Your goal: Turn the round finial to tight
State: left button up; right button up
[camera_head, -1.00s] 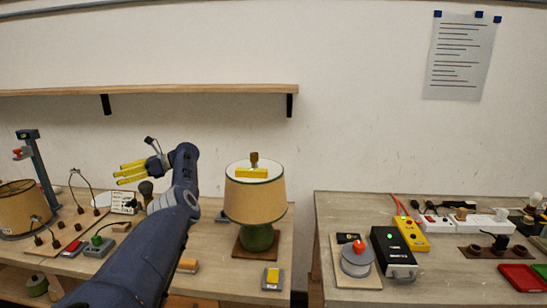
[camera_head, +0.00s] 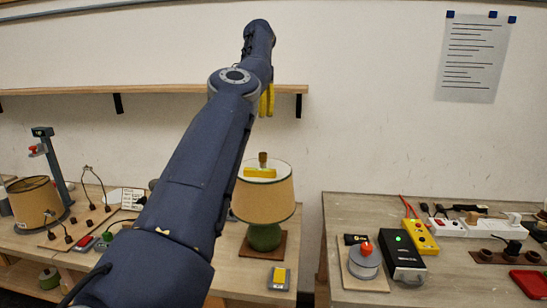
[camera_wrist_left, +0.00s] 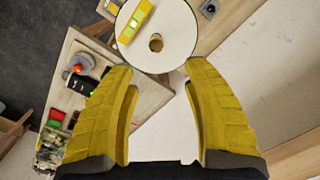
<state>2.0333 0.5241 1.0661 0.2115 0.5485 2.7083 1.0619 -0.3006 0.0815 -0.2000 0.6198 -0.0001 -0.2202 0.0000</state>
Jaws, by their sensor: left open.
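The lamp stands on the left table with a tan shade (camera_head: 264,200) and a green base (camera_head: 265,237). The brown round finial (camera_head: 263,158) sticks up from the middle of the pale shade top; a yellow block lies beside it. In the left wrist view the finial (camera_wrist_left: 156,43) is beyond the fingertips, seen from above. My left gripper (camera_head: 267,101) points down above the lamp, with its yellow fingers apart and nothing between them; it also shows in the left wrist view (camera_wrist_left: 158,72). The fingers do not touch the finial. My right gripper is not in view.
A wooden shelf (camera_head: 180,92) on the wall runs behind my left arm. A second lampshade (camera_head: 33,201) and a stand are at far left. The right table holds a black box (camera_head: 401,254), a spool with a red knob (camera_head: 364,260) and a yellow strip (camera_head: 421,236).

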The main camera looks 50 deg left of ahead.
aim_at(263, 153)
pick_arm(q)
jog(key=f, duration=1.6)
jog(key=shift+w+d+f, duration=0.2)
jog(key=shift+w+d, duration=0.1)
jog(key=shift+d, duration=0.1)
grip_shut()
dwell(0.4)
